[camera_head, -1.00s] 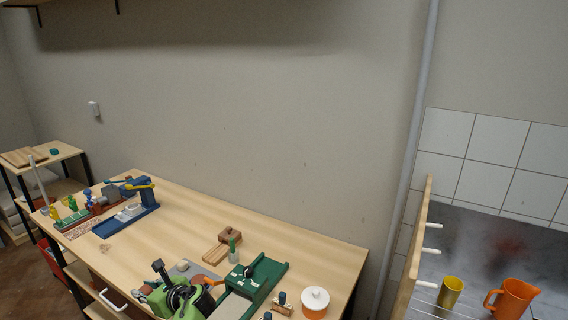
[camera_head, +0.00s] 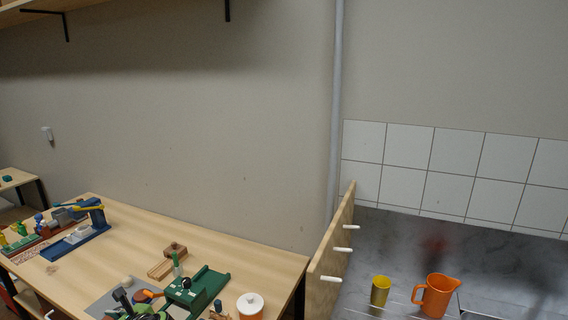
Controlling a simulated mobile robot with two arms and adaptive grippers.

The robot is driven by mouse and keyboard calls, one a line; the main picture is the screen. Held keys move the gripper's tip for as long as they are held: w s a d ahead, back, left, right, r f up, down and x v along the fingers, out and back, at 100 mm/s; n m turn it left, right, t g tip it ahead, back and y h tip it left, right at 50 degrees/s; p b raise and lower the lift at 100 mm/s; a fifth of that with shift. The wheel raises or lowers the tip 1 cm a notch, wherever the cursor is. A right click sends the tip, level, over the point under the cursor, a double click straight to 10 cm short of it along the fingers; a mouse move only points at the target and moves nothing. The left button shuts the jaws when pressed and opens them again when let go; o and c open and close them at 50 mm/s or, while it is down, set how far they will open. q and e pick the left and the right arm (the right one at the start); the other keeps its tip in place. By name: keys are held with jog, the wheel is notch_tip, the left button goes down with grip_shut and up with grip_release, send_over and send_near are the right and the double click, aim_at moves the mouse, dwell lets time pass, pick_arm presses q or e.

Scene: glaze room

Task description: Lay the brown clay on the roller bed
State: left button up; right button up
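A small brown block (camera_head: 175,249), which may be the brown clay, lies at the back of a pale wooden piece (camera_head: 161,268) on the wooden bench. I cannot tell for sure that it is clay. A green device with raised sides and a flat bed (camera_head: 205,281) stands in front of it to the right. This may be the roller bed, and its bed looks bare where it shows. A green and black thing (camera_head: 135,313) is cut off by the bottom edge, and I cannot make it out. Neither of my grippers can be made out in the head view.
An orange jar with a white lid (camera_head: 250,304) stands near the bench's right end. A blue device (camera_head: 88,232) stands at the left. The bench top (camera_head: 128,236) is clear between. On the right, a wooden panel with pegs (camera_head: 331,255) stands beside a yellow cup (camera_head: 380,290) and an orange jug (camera_head: 436,296).

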pick_arm(q)
jog(key=s+a+r+n+g, duration=0.1)
jog(key=s+a+r, duration=0.2)
jog(key=a+r, duration=0.55)
jog(key=s+a+r+n+g, duration=0.1)
jog(key=s+a+r, duration=0.35)
jog(key=a, duration=0.65)
jog(key=s+a+r+n+g, duration=0.1)
jog(key=s+a+r+g, duration=0.15)
jog(key=a+r, duration=0.55)
jog(key=d+r+m+t, duration=0.2)
jog(key=d+m+t, duration=0.15)
jog(key=d, duration=1.65)
jog(key=s+d+f+m+t+h, duration=0.1)
jog(key=s+d+t, duration=0.1)
jog(key=s+d, duration=0.6)
jog(key=s+d+f+m+t+h, duration=0.15)
jog(key=s+d, duration=0.35)
jog(key=d, duration=0.7)
jog(key=d+f, duration=0.4)
jog(key=d, duration=1.2)
notch_tip(320, 180, down, 14)
jog(key=b, duration=1.4)
jog(key=shift+w+t, duration=0.35)
jog(key=shift+w, duration=0.05)
pick_arm(e)
notch_tip(320, 180, down, 14)
jog(key=s, duration=0.1)
jog(key=shift+d+f, duration=0.25)
jog(key=shift+d, duration=0.05)
